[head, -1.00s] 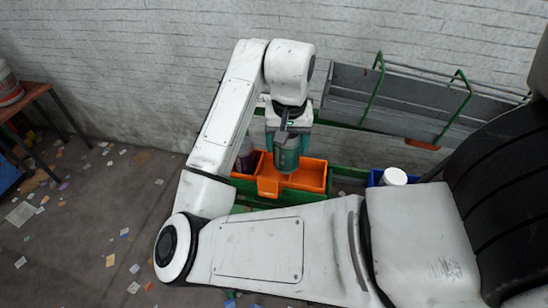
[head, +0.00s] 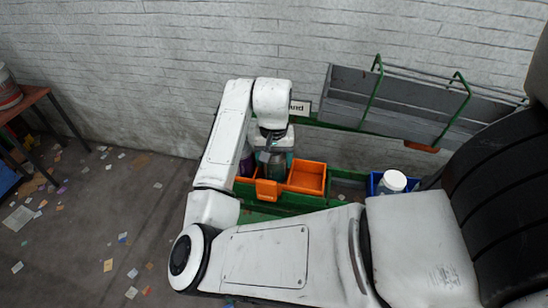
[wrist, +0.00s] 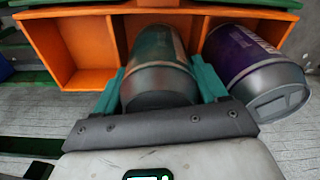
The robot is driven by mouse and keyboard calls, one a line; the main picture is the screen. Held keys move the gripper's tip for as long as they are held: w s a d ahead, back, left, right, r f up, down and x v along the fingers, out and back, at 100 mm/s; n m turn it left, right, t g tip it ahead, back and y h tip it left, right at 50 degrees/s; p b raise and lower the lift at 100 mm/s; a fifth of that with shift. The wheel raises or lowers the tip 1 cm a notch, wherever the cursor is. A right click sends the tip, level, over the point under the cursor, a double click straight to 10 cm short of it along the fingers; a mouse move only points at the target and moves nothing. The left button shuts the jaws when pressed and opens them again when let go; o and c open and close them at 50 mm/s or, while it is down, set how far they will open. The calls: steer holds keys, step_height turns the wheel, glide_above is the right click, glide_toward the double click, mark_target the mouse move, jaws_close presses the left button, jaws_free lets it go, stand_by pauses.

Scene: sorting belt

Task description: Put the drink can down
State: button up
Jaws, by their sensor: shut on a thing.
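The green drink can (wrist: 160,65) is between the teal fingers of my gripper (wrist: 162,82), which is shut on it. In the wrist view its far end reaches into the middle compartment of the orange tray (wrist: 68,50); I cannot tell whether it touches the floor. In the head view my gripper (head: 272,158) is low at the tray (head: 308,178) and the can (head: 270,168) is partly hidden by it. A purple can (wrist: 255,65) is beside it at the right compartment; it also shows in the head view (head: 246,160).
The left tray compartment in the wrist view is empty. A white-lidded jar (head: 392,182) stands in a blue bin (head: 374,184) to the right. A grey rack (head: 405,105) with green brackets is behind. The green belt frame (head: 345,205) runs below the tray.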

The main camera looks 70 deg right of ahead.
steer(key=shift+f, duration=0.2)
steer(key=o, duration=0.7)
steer(key=shift+r, duration=0.1)
steer(key=r, duration=0.8)
steer(key=a+r, duration=0.1)
steer(key=r, duration=0.3)
steer(key=shift+s+r+p, duration=0.1)
steer(key=shift+s+p, duration=0.05)
steer(key=shift+p, duration=0.2)
